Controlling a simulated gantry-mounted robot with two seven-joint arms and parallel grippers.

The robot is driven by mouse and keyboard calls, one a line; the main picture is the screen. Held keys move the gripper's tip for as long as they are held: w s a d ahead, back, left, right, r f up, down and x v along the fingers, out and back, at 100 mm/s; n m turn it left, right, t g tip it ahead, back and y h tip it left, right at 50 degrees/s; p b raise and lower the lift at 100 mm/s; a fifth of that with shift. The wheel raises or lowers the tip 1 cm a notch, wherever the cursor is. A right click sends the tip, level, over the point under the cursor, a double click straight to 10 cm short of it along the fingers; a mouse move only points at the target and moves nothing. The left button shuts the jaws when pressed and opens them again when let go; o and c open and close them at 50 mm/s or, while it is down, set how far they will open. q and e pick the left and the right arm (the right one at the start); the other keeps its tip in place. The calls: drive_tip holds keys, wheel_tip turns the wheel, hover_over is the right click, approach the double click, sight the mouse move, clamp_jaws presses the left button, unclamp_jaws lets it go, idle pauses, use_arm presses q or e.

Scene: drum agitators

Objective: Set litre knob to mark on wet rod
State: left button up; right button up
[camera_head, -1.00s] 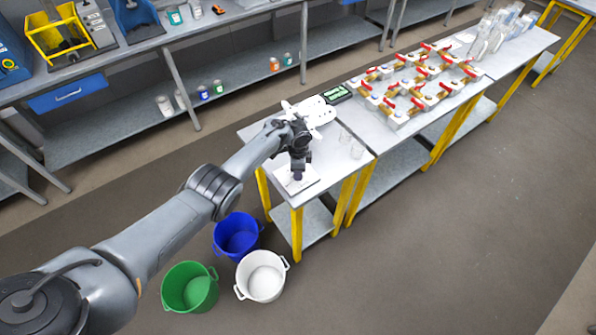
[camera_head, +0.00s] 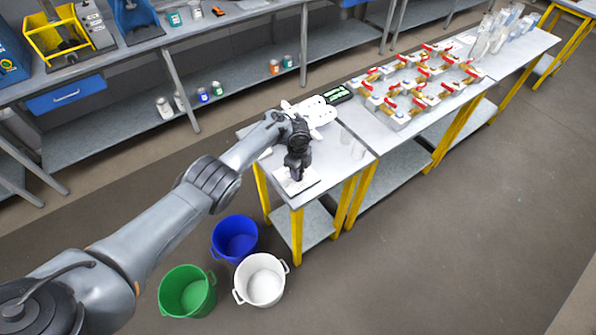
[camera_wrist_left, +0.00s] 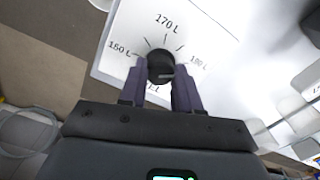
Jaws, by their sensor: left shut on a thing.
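The litre knob (camera_wrist_left: 161,66) is a small black dial on a white card (camera_wrist_left: 205,45) with printed marks. In the left wrist view, 170 L is at the top, 150 L at the left and another mark at the right; a lower label is partly hidden by my fingers. My left gripper (camera_wrist_left: 160,84) is shut on the knob, a dark finger on each side. A light pointer line on the knob points to the right. In the head view my left gripper (camera_head: 297,176) is down at the card (camera_head: 308,185) on the near table end. I cannot make out a wet rod.
White parts (camera_head: 318,112) and a dark device with a green screen (camera_head: 338,95) lie behind the gripper. Clear glassware (camera_head: 352,147) stands to its right. Red-handled valves (camera_head: 420,80) fill the table beyond. Blue (camera_head: 235,238), green (camera_head: 187,291) and white (camera_head: 261,279) buckets stand on the floor.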

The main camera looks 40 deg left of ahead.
idle(0.4)
use_arm(q)
drive_tip(key=o, duration=1.1)
drive_tip(key=shift+c, duration=0.2)
drive_tip(key=shift+r, duration=0.1)
drive_tip(key=shift+r, duration=0.3)
wheel_tip(320, 180, up, 10)
drive_tip(key=p, duration=0.3)
